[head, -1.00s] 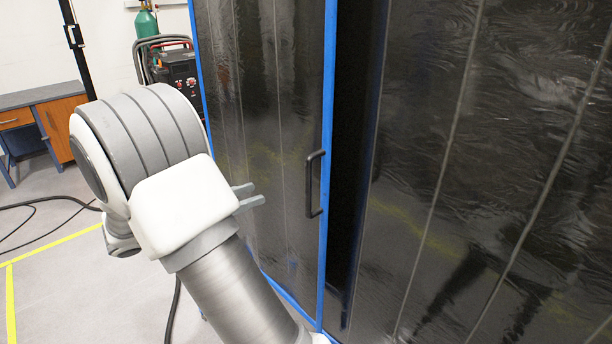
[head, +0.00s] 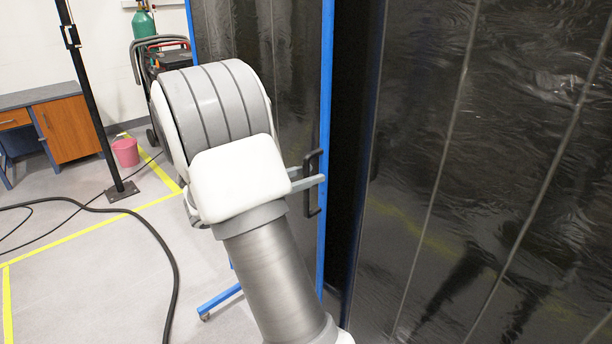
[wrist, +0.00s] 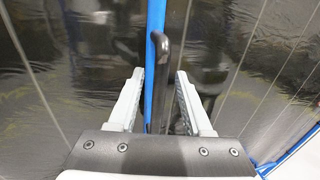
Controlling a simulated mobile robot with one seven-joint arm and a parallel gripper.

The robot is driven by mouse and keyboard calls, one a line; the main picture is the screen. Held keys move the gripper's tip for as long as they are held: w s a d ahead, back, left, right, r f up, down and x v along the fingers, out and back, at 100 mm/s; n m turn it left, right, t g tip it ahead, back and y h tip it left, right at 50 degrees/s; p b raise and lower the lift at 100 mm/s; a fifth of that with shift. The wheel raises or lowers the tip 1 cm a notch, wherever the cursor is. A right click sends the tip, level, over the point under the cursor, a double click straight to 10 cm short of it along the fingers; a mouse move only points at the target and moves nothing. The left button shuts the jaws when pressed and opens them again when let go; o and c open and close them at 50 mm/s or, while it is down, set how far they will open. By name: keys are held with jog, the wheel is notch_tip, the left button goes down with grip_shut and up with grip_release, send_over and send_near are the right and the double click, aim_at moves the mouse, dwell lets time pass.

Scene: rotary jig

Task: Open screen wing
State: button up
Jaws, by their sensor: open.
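The screen wing (head: 300,80) is a dark, glossy curtain panel in a blue frame, upright in the middle of the head view. A black bar handle (head: 313,205) is fixed near its right blue edge. My gripper (head: 308,181) is at the handle with its fingers open. In the wrist view, the handle (wrist: 161,60) stands between the two grey fingers of my gripper (wrist: 159,73), with room visible on the right side. My arm hides the lower left of the wing.
A dark gap lies between the wing's edge and the large dark screen (head: 490,170) at right. A blue caster foot (head: 222,298) sits on the floor. A black hose (head: 165,255), a pole (head: 90,100), a pink bucket (head: 126,152) and a desk (head: 65,125) are at left.

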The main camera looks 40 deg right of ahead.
grip_shut()
dwell(1.4)
